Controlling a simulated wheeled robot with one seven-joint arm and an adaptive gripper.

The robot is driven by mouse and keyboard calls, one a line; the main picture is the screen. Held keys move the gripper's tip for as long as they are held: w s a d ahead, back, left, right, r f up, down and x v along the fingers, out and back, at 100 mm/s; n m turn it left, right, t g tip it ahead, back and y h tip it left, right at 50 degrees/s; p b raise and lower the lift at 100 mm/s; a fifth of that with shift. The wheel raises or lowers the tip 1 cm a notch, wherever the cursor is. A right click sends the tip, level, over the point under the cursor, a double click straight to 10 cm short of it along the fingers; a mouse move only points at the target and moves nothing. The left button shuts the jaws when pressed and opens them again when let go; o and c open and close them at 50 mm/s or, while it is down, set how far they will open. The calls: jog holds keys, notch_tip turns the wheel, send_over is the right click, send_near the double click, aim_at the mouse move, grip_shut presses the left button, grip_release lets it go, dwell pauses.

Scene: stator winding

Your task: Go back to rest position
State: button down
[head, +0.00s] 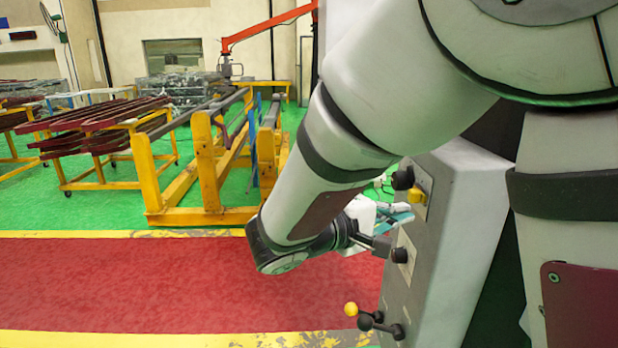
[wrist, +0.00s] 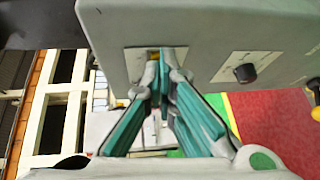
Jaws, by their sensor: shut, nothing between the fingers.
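My gripper (wrist: 161,58) has teal-padded fingers that meet at their tips in the wrist view, with nothing between them. The tips are in front of a pale plate on the grey control box (wrist: 205,40); I cannot tell whether they touch it. In the head view, my gripper (head: 397,217) shows partly beside the control box (head: 455,200), below a yellow knob (head: 417,196) and a black knob (head: 403,178). My forearm and the box hide part of it. A black knob (wrist: 245,72) is to the right of the fingers in the wrist view.
Lower on the box are another black knob (head: 400,255) and levers with a yellow ball (head: 351,309) and a black ball (head: 365,322). A clear red walkway (head: 180,285) runs to the left. Yellow frames (head: 207,170) and carts of dark red parts (head: 95,130) stand beyond.

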jog(key=s+d+f+m+g+y, duration=0.1)
jog(key=s+d+m+g+y, duration=0.2)
jog(key=s, duration=0.5)
jog(key=s+d+f+m+g+y, duration=0.1)
jog(key=s+d+g+y, duration=0.35)
jog(key=s, duration=0.35)
jog(key=s+a+m+t+y, duration=0.2)
jog(key=s+a+t+y, duration=0.2)
jog(key=s+a+y, duration=0.3)
jog(key=shift+a+r, duration=0.3)
jog(key=shift+r, duration=0.05)
jog(key=shift+t, duration=0.25)
